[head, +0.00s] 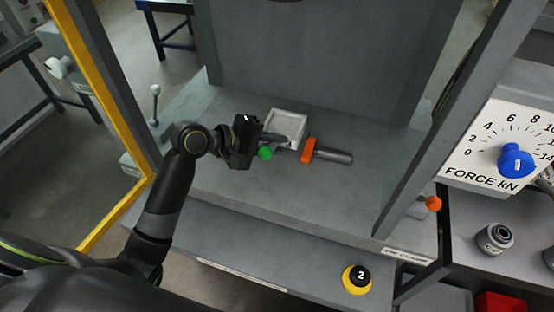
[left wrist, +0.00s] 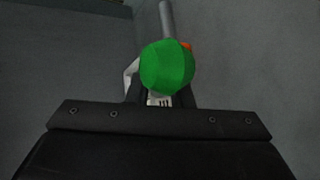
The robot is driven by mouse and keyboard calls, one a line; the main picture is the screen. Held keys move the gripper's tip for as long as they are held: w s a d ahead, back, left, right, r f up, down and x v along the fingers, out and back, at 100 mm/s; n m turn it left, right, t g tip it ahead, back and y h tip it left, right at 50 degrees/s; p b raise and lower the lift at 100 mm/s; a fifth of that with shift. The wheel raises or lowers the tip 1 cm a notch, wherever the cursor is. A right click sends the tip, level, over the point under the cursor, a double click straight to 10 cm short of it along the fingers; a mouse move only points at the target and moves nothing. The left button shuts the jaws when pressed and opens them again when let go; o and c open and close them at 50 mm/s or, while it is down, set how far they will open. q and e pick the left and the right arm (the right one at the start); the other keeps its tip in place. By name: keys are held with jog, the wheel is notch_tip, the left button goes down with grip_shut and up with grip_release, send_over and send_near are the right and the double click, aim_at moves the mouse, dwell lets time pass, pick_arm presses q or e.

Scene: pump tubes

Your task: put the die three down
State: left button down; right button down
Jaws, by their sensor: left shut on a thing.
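My left gripper (head: 268,137) reaches in over the grey press bed (head: 215,165) and is shut on a green-ended piece (head: 265,153). The green end fills the middle of the left wrist view (left wrist: 166,66), and the fingers hide most of the rest. An orange-headed piece with a grey cylindrical shaft (head: 333,155) lies on the bed just right of the gripper. No number can be read on either piece, so I cannot tell which is die three. A shallow pale square tray (head: 297,117) sits right behind the gripper, partly hidden by it. My right gripper is out of view.
Upright posts (head: 405,140) flank the bed. A force dial with a blue knob (head: 516,161) stands at the right. A yellow-based black button marked 2 (head: 357,279) is on the front. A "CAL" cylinder (head: 495,238) stands on the right shelf. The bed's front is clear.

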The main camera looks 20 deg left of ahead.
aim_at(274, 173)
pick_arm(q)
jog(key=shift+f, duration=3.25)
jog(key=c, duration=1.6)
grip_release()
jog(key=shift+f, duration=0.2)
jog(key=shift+o, duration=0.2)
jog(key=shift+r, duration=0.1)
jog(key=shift+s+a+r+p, duration=0.25)
jog(key=shift+a+r+p, duration=0.1)
jog(key=p+v, duration=0.6)
jog(key=v, duration=0.3)
jog(key=shift+s+a+r, duration=0.15)
jog(key=shift+s+r, duration=0.05)
jog(key=shift+s+a+r+p, duration=0.2)
jog(key=shift+s+a+p, duration=0.15)
jog(key=shift+a, duration=0.2)
